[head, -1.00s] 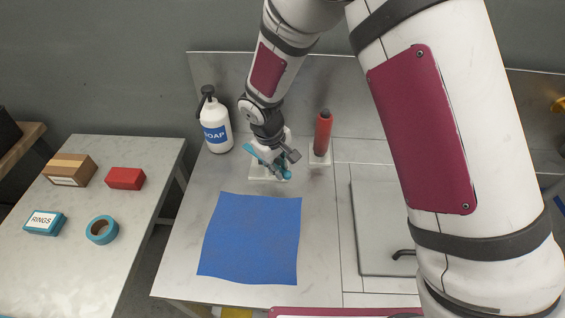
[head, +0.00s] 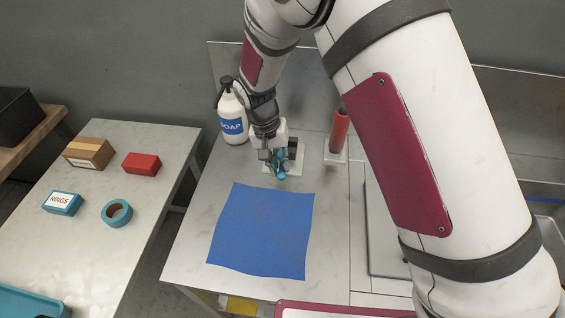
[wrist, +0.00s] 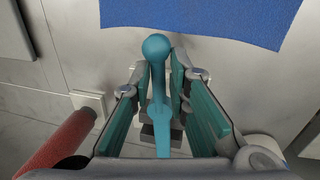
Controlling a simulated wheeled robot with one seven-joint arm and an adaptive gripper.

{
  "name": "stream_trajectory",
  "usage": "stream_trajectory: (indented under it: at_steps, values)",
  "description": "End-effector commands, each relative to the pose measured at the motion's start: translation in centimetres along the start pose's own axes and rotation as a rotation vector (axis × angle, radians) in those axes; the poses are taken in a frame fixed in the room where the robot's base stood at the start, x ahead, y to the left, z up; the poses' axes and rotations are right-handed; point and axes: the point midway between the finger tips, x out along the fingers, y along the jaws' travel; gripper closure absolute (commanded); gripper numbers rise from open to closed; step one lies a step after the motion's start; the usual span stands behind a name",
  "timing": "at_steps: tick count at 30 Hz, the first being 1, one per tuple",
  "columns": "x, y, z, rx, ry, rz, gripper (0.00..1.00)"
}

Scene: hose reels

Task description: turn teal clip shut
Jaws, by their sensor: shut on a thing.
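The teal clip (head: 281,166) is on a pale plate (head: 297,163) on the counter, just behind the blue cloth. In the wrist view the clip's teal lever (wrist: 157,72) has a round ball end and runs lengthwise between my fingers, toward a grey block. My gripper (head: 277,158) is over the plate, and its teal-padded fingers also show in the wrist view (wrist: 160,82). It is shut on the lever, with one finger on each side. The clip's lower part is partly hidden by my fingers.
A soap bottle (head: 232,116) stands to the left behind my gripper. A red cylinder (head: 340,131) stands on its own plate to the right. The blue cloth (head: 262,230) lies flat in front. A side table (head: 92,241) holds boxes and tape.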

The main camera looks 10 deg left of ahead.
Motion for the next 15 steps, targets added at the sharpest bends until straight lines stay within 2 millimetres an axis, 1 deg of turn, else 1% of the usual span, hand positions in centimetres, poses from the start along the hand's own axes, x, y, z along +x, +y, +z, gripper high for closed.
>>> stream_trajectory:
  at_steps: [1,7,15]
  values:
    - [-0.12,-0.44,0.08,0.008,-0.001,-0.005,1.00]
    - [-0.17,-0.64,0.04,0.048,-0.009,-0.005,1.00]
    - [-0.18,-0.69,0.03,0.056,-0.010,-0.006,1.00]
